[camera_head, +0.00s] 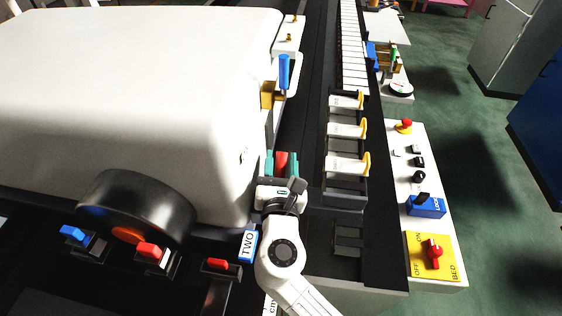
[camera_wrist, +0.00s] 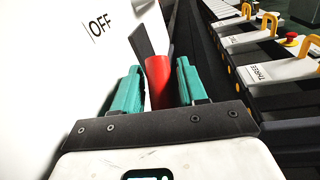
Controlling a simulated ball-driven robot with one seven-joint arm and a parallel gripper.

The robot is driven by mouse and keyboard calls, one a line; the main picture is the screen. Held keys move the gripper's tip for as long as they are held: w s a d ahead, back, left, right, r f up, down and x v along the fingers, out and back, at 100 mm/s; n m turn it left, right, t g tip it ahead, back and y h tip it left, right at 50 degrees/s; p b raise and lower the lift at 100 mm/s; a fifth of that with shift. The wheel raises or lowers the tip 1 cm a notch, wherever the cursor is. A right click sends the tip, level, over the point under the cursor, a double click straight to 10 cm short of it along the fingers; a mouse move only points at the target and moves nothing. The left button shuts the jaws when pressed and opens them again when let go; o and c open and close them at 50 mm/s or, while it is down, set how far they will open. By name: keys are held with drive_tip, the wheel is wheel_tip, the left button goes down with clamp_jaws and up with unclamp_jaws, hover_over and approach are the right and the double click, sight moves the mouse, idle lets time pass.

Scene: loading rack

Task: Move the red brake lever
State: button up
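A red brake lever handle (camera_wrist: 158,80) stands upright between the two teal fingers of my gripper (camera_wrist: 159,82) in the wrist view. A narrow gap shows between the handle and each fingertip, so the gripper is open around it. In the head view my gripper (camera_head: 282,163) reaches along the right side of the white housing, with the red handle (camera_head: 282,159) between its teal fingers. The lever's lower end is hidden behind the gripper body. A dark flat plate stands just behind the handle.
The white housing (camera_head: 130,80), marked OFF in the wrist view, is close on the left. A black rail with yellow-handled switches (camera_head: 347,130) runs on the right. Small red levers (camera_head: 149,249) and a blue one (camera_head: 74,234) sit in front. A blue lever (camera_head: 284,72) stands farther back.

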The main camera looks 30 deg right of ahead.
clamp_jaws()
drive_tip(key=shift+s+b, duration=0.15)
drive_tip(key=shift+b, duration=0.55)
drive_tip(key=shift+s+a+t+h+b, duration=0.25)
drive_tip(key=shift+t+b, duration=0.35)
drive_tip(key=shift+b, duration=0.4)
drive_tip(key=b, duration=0.2)
drive_tip(key=s+t+h+b, duration=0.1)
drive_tip(key=b, duration=0.1)
drive_tip(key=shift+a+r+n, duration=0.3)
drive_tip(key=shift+a, duration=0.05)
drive_tip(key=s+t+b, duration=0.1)
drive_tip(key=b, duration=0.3)
drive_tip(key=s+a+r+t+b, duration=0.1)
drive_tip(key=t+b, duration=0.1)
drive_tip(key=b, duration=0.2)
drive_tip(key=a+n+t+h+b, duration=0.1)
drive_tip(key=b, duration=0.3)
drive_tip(key=shift+s+r+t, duration=0.25)
drive_tip(key=shift+s+t, duration=0.05)
drive_tip(key=shift+s, duration=0.1)
drive_tip(key=shift+s+a+r+t+h+b, duration=0.2)
drive_tip(key=shift+t+h+b, duration=0.1)
drive_tip(key=shift+b, duration=0.4)
drive_tip(key=shift+r, duration=0.1)
